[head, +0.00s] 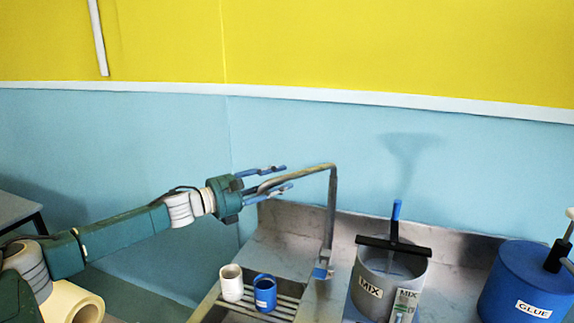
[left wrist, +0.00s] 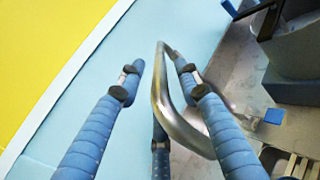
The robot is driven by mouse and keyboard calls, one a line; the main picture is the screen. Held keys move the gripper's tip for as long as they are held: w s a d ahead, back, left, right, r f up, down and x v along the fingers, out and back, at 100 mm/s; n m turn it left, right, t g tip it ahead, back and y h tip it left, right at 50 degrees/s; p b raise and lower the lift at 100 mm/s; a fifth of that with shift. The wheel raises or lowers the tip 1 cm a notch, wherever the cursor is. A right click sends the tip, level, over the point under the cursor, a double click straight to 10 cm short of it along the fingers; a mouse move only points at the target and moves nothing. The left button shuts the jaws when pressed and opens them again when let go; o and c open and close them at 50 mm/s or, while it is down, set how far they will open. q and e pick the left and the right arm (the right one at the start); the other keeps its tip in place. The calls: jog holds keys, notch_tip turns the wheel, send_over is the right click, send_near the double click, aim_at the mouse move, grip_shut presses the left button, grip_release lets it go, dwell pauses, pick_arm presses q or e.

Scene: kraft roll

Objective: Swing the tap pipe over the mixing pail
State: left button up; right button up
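The metal tap pipe (head: 332,205) rises from the sink's back ledge and bends left, its spout arm reaching over the sink away from the pail. The grey mixing pail (head: 417,268), labelled MIX, stands right of the pipe. My left gripper (head: 286,177) is around the spout arm, with blue fingers apart on either side. In the left wrist view the pipe (left wrist: 180,125) runs between the spread fingers (left wrist: 160,78), nearer the right one; a third finger shows below. A firm grip does not show. My right gripper is not in view.
A white cup (head: 231,284) and a blue cup (head: 265,292) stand on the slatted rack below the spout. A blue-handled tool (head: 396,218) and black bar (head: 392,246) top the pail. A blue GLUE pot (head: 520,282) is at right. The wall is close behind.

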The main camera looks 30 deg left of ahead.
aim_at(287, 178)
pick_arm(q)
jog(key=shift+r+p+x, duration=0.2)
jog(key=shift+p+x, duration=0.35)
jog(key=shift+x, duration=0.6)
jog(key=shift+w+d+f, duration=0.2)
jog(key=shift+w+f, duration=0.05)
jog(key=shift+w, duration=0.15)
grip_shut()
